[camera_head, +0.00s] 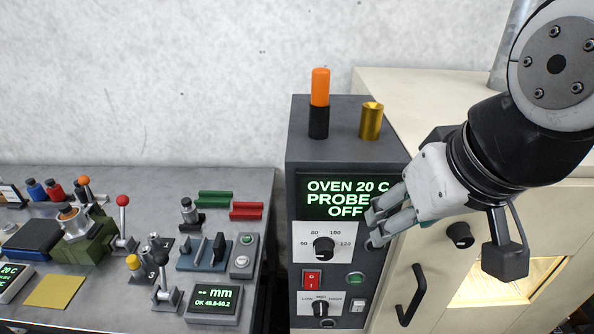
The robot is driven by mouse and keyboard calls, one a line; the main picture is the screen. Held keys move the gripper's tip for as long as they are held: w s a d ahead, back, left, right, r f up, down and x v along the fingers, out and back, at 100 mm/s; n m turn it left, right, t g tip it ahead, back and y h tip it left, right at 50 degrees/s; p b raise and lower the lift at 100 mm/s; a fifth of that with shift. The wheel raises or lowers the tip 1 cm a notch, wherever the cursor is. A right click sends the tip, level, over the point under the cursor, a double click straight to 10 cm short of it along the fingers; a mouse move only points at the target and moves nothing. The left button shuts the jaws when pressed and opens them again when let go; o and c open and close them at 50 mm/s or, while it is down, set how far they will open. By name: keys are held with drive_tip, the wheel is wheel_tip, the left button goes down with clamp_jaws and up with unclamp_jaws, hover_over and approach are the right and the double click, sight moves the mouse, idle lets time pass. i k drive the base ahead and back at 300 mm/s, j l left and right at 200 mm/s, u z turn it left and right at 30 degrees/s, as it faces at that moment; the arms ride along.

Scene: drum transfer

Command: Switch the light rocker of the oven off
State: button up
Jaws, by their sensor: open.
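The oven has a dark control column (300,150) with a green-lettered display (345,196) reading "OVEN 20 C PROBE OFF". Below its temperature dial (324,248) are a red rocker (311,279) and a small pale rocker (357,305) at the lower right. Their labels are too small to read, so I cannot tell for sure which is the light rocker. The oven window (495,285) glows warm yellow. My gripper (380,225) is open and empty in front of the column's right edge, above both rockers; contact cannot be judged.
A green round button (355,279) and a three-position knob (320,308) sit beside the rockers. The oven door has a black handle (411,295) and a black knob (460,235). An orange-topped lamp (320,88) and brass cylinder (371,121) stand on top. A cluttered bench (150,184) lies left.

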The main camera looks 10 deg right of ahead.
sight(358, 306)
drive_tip(key=k+j, duration=0.1)
drive_tip(key=j, duration=0.4)
drive_tip(key=k+j, duration=0.1)
drive_tip(key=j, duration=0.4)
drive_tip(key=k+j, duration=0.1)
drive_tip(key=j, duration=0.4)
